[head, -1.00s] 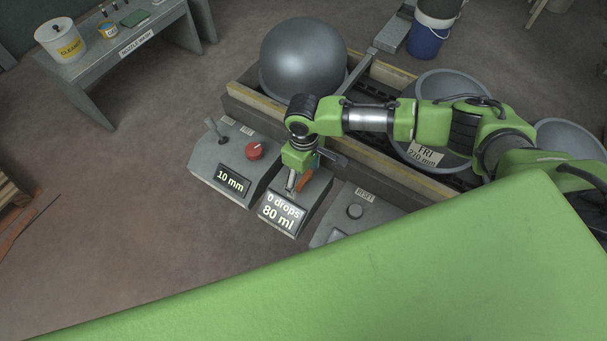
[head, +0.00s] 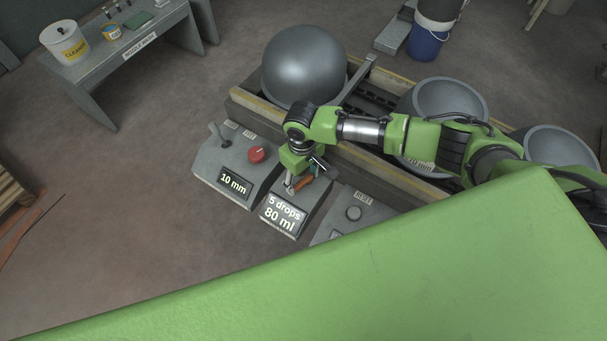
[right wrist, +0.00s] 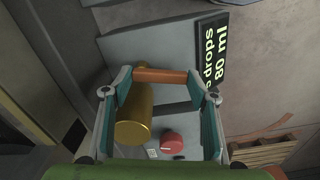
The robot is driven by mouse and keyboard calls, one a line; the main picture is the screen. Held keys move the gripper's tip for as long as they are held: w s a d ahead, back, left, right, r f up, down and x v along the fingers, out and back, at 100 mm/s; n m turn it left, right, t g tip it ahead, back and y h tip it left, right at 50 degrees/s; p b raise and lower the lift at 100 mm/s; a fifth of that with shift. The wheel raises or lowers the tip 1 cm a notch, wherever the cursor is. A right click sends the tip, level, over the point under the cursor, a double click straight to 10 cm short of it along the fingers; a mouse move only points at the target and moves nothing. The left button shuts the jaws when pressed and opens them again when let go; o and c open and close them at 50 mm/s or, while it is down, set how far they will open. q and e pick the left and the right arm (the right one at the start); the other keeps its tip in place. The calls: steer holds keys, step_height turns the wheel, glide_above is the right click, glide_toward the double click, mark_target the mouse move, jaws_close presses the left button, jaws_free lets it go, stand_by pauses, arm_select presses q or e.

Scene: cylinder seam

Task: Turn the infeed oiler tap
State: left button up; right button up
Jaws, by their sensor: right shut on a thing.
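The oiler box shows in the head view with its display (head: 281,214) reading "5 drops 80 ml". Its orange-brown tap handle (head: 305,183) sticks out just above the display. My right gripper (head: 297,182) is down at the box, shut on the handle. In the right wrist view the tap handle (right wrist: 163,75) lies crosswise between the two teal fingers of the right gripper (right wrist: 160,77), with a brass cylinder (right wrist: 133,115) beside it. The display (right wrist: 211,50) shows there too. My left gripper is not in view.
Left of the oiler stands a control box with a red knob (head: 257,154), a lever and a "10 mm" display (head: 234,184). Right is a box with a reset button (head: 354,213). Behind is a conveyor with a grey dome (head: 303,65) and bowls.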

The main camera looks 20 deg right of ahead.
steer(key=shift+w+a+r+m+p, duration=0.1)
steer(key=shift+w+m+p, duration=0.1)
steer(key=shift+m+p, duration=0.9)
steer(key=shift+w+m, duration=0.1)
steer(key=shift+m, duration=0.4)
steer(key=o, duration=1.1)
steer(key=shift+w, duration=0.1)
step_height(320, 180, up, 12)
steer(key=shift+f, duration=0.2)
